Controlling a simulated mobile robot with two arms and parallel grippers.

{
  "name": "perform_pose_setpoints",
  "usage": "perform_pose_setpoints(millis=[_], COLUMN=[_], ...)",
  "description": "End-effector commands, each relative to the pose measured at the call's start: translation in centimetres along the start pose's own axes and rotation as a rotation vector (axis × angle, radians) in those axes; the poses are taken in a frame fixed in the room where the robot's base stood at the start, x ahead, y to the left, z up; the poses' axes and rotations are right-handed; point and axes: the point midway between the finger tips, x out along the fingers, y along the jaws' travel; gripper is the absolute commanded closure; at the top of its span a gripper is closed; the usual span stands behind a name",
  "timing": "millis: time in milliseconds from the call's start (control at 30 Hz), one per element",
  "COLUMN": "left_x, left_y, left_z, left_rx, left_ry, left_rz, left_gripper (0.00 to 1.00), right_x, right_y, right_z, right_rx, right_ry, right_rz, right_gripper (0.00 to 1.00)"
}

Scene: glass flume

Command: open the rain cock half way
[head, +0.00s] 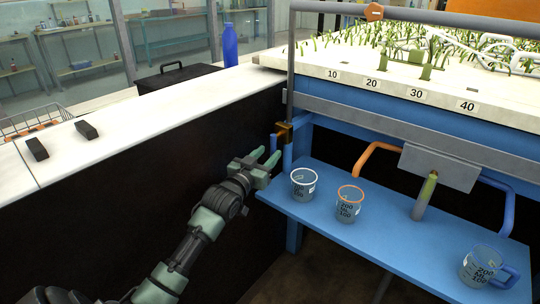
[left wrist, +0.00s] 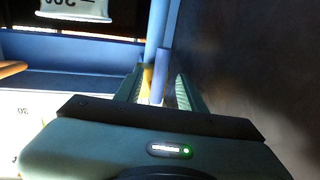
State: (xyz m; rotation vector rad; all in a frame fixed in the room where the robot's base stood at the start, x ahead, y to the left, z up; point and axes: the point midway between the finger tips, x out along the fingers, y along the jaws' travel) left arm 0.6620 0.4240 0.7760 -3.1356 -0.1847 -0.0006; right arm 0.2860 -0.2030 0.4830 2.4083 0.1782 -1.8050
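The brass cock (head: 285,131) sits at the lower end of the grey pipe (head: 291,70), at the left corner of the blue flume frame. A short blue lever (head: 274,143) stands at its left side. My left gripper (head: 265,156) is open, its green fingers pointing at the cock from the lower left, close to the lever. In the left wrist view, the blue lever (left wrist: 161,75) shows between the two spread fingers, with the brass part (left wrist: 147,80) beside it near the left finger. I see no clear grip on it. My right gripper is not in view.
A blue shelf (head: 330,235) under the flume holds a white-rimmed beaker (head: 304,184), an orange-rimmed beaker (head: 349,204) and a blue-handled jug (head: 482,265). A white counter (head: 130,118) with two black blocks runs along the left. An orange pipe (head: 378,150) bends under the flume.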

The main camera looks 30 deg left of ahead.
Motion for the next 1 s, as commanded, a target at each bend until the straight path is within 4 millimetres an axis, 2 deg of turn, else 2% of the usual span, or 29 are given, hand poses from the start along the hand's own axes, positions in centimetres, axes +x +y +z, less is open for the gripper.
perform_pose_setpoints(millis=[200,467,600,1000], left_x=[1.8,1.9,1.8,1.8], left_y=[0.0,0.0,0.0,0.0], left_z=[0.1,0.1,0.1,0.1], left_rx=[0.0,0.0,0.0,0.0], left_ry=[0.0,-0.001,-0.001,-0.001], left_rz=[0.0,0.0,0.0,0.0], left_gripper=[0.6,0.6,0.99,1.0], right_x=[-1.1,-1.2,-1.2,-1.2], right_y=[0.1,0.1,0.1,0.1], right_z=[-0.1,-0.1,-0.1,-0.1], right_rx=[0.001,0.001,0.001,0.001], right_ry=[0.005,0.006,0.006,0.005], right_rz=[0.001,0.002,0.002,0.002], right_gripper=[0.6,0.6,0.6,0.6])
